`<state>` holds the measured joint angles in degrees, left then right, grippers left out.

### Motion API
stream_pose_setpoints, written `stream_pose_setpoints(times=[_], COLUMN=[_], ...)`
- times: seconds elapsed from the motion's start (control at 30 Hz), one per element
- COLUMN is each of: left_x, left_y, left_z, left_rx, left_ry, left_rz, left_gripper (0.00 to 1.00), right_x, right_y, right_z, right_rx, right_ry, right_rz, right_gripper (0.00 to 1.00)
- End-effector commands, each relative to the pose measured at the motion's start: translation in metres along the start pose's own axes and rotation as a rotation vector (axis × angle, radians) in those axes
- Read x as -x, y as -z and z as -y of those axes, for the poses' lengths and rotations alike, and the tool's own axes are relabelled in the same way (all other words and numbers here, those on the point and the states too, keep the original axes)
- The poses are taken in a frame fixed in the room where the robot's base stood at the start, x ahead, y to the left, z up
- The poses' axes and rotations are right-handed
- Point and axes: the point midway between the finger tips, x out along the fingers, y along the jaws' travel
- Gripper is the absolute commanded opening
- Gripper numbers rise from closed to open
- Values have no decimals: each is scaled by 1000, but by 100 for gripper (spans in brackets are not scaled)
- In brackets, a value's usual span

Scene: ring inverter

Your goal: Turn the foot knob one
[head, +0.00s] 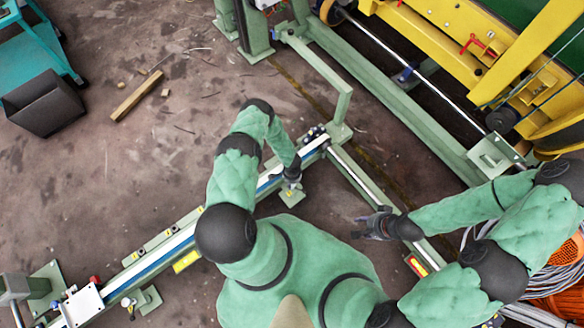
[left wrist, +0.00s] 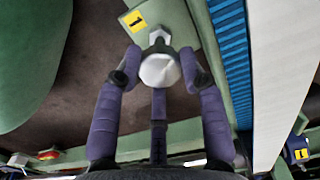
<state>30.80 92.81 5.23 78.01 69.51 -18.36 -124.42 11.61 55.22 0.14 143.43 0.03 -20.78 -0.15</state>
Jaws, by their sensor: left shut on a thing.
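In the left wrist view, foot knob one (left wrist: 160,70) is a round silver knob on a bolt above a pale green foot plate (left wrist: 178,18). A yellow label with a black 1 (left wrist: 135,20) is on that plate. My left gripper (left wrist: 160,66) is shut on the knob, with purple-grey fingers on both sides of it. In the head view, my left gripper (head: 292,173) is down beside the long rail, above the foot plate (head: 292,196); the knob is hidden there. My right gripper (head: 372,224) is empty beside the right-hand beam; its finger opening is unclear.
The long rail (head: 170,247) with a blue strip runs diagonally past my left arm. A green beam (head: 350,172) meets it at the right. A wooden block (head: 137,96) and a dark bin (head: 43,103) are at the upper left. Yellow machinery (head: 450,40) fills the upper right.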

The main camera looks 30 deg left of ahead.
Motion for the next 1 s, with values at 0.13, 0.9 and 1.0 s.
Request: stream_pose_setpoints(times=[0.13, 0.9, 1.0], left_x=[0, 0, 0], left_y=[1, 2, 1], left_z=[2, 2, 2], left_rx=[-69, -139, -139], left_ry=[4, 3, 3], left_rz=[-1, -2, -2], left_gripper=[8, 57, 64], right_x=[0, 0, 0], right_y=[0, 0, 0], right_z=[0, 0, 0], right_rx=[0, 0, 0], right_ry=[0, 0, 0], right_rz=[0, 0, 0], right_gripper=[40, 40, 40])
